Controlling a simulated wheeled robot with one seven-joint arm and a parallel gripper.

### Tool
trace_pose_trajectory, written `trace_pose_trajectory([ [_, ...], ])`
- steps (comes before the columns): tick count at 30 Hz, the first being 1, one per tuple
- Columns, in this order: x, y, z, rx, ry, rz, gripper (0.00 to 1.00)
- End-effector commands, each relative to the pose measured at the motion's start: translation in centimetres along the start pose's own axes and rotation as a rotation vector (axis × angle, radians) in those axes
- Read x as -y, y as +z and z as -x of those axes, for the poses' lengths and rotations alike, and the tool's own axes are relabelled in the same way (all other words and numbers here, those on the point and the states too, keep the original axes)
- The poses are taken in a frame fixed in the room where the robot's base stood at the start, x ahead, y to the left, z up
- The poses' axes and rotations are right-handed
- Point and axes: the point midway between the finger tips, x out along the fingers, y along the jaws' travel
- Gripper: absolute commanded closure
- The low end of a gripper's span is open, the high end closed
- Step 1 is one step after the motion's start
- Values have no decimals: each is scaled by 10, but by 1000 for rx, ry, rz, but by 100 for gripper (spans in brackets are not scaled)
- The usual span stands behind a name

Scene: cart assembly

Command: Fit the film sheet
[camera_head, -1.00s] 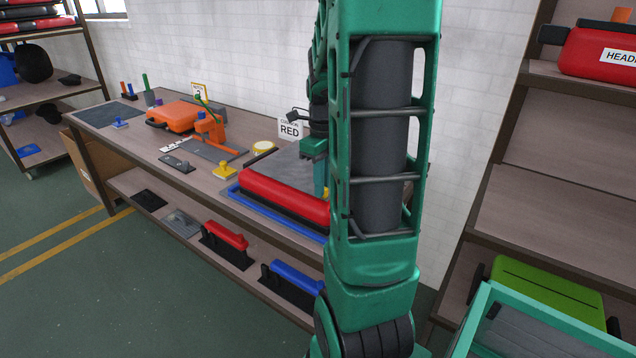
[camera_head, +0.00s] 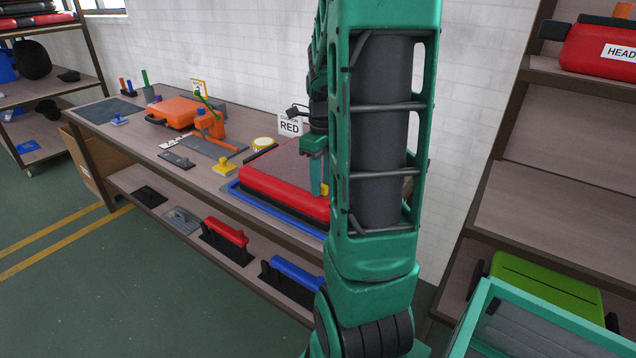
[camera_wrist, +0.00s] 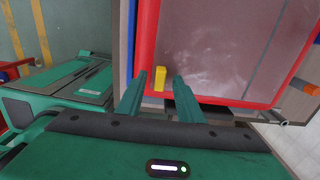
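A red frame (camera_head: 268,186) lies on the bench at its near right end, inside a blue-edged tray (camera_head: 245,194). A glossy, see-through pinkish sheet (camera_wrist: 225,45), which looks like the film sheet, lies flat within the red frame (camera_wrist: 146,40). A small yellow tab (camera_wrist: 160,78) stands at the frame's edge in the wrist view. My gripper (camera_wrist: 158,92) has its fingers apart, one on each side of the tab, with gaps showing; it appears to hold nothing. In the head view my gripper (camera_head: 318,175) is at the frame's right end, partly hidden by my arm.
A yellow-handled block (camera_head: 223,167), a yellow roll (camera_head: 263,143), an orange clamp (camera_head: 210,125) and an orange case (camera_head: 173,112) stand farther left on the bench. A sign reading RED (camera_head: 290,125) is behind. The lower shelf holds red-handled (camera_head: 226,231) and blue-handled (camera_head: 296,272) tools.

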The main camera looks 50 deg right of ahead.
Motion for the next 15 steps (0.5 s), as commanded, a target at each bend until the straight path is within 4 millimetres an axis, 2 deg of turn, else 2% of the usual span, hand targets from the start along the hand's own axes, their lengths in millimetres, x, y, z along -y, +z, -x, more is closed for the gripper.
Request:
trace_pose_trajectory([
  [15, 0, 2, 85, 2, -2, 1, 67],
])
